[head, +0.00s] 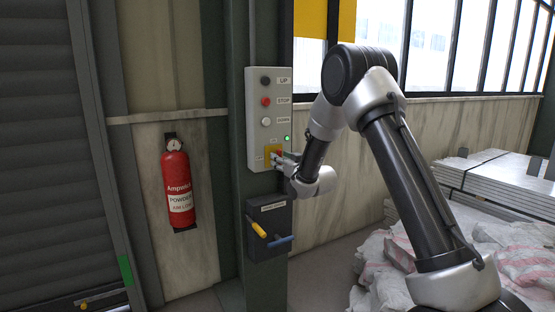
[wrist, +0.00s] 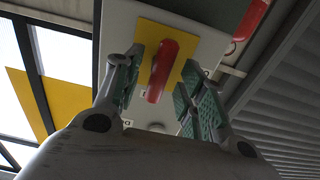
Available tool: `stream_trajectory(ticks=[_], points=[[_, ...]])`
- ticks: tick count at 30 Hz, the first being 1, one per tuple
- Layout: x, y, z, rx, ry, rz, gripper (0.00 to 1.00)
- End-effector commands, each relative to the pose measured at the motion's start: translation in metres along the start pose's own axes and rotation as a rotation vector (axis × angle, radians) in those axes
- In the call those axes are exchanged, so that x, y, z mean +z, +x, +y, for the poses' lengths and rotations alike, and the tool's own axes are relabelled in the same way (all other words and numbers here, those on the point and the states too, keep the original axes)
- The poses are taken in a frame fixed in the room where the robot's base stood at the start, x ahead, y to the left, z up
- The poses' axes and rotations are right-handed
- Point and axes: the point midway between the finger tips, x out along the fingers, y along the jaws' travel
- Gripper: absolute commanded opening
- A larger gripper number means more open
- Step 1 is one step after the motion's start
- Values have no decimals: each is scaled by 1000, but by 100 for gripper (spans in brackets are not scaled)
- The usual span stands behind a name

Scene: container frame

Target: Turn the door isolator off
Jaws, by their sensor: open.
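The door isolator is a red handle (wrist: 162,70) on a yellow plate (wrist: 147,35) in the wrist view. The handle runs nearly up and down in that picture, leaning slightly. In the head view the yellow plate (head: 267,153) sits at the bottom of a grey control box (head: 254,115), and my gripper partly hides the handle. My gripper (head: 281,159) is open at the plate. In the wrist view its green-padded fingers stand on both sides of the handle, with a visible gap on each side. I cannot tell whether either finger touches it.
Above the isolator are a dark UP button (head: 265,81), a red STOP button (head: 266,101), a white button (head: 266,122) and a lit green lamp (head: 287,138). Below hangs a dark box (head: 270,228) with yellow and blue handles. A fire extinguisher (head: 178,185) hangs left.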

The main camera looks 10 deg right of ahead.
Motion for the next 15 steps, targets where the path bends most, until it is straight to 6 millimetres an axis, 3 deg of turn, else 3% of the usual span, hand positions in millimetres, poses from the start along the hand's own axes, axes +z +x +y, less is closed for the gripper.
stream_trajectory(ticks=[6,15], points=[[1,26,0,0,0,-2,41],[0,30,0,0,-1,-2,41]])
